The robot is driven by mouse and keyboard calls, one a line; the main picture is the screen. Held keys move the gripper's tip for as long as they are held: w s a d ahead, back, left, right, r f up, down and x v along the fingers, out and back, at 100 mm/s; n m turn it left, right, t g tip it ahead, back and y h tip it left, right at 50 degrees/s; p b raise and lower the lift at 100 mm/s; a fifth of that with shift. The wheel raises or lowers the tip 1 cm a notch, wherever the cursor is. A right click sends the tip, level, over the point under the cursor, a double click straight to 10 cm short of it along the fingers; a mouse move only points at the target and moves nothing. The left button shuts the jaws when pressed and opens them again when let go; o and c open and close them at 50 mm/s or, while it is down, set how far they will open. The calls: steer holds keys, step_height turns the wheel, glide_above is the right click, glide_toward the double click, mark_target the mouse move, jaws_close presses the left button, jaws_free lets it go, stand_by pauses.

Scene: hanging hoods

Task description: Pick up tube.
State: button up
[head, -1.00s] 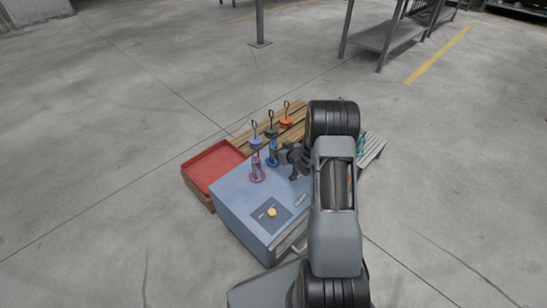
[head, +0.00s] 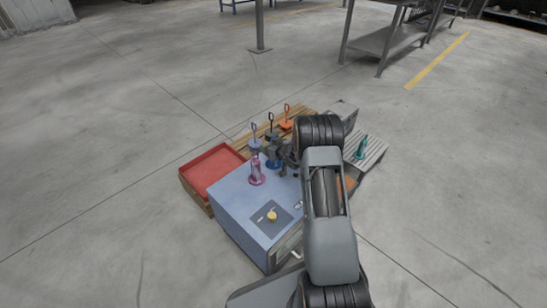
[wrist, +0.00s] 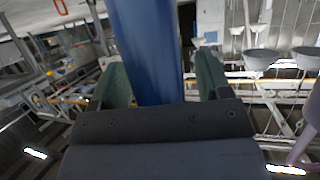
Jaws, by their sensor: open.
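A blue tube (head: 272,163) stands upright on the blue cabinet (head: 235,198), partly hidden by my gripper (head: 278,153). In the wrist view my gripper (wrist: 163,72) has its green fingers apart, one on each side of the blue tube (wrist: 146,45). The tube passes between them, with a gap showing at the right finger; contact at the left is unclear. A pink tube (head: 256,174) stands on the cabinet just left of the blue one. A teal tube (head: 361,148) stands on a grey slatted stand at the right.
Blue, black and orange hanging hoods (head: 286,123) are behind the tubes, near wooden slats (head: 240,141). A red tray (head: 212,167) lies left of the cabinet. A yellow knob (head: 271,215) is on the cabinet's front top. The surrounding floor is open.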

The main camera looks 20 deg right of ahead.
steer(key=shift+c, duration=0.3)
steer(key=c, duration=1.1)
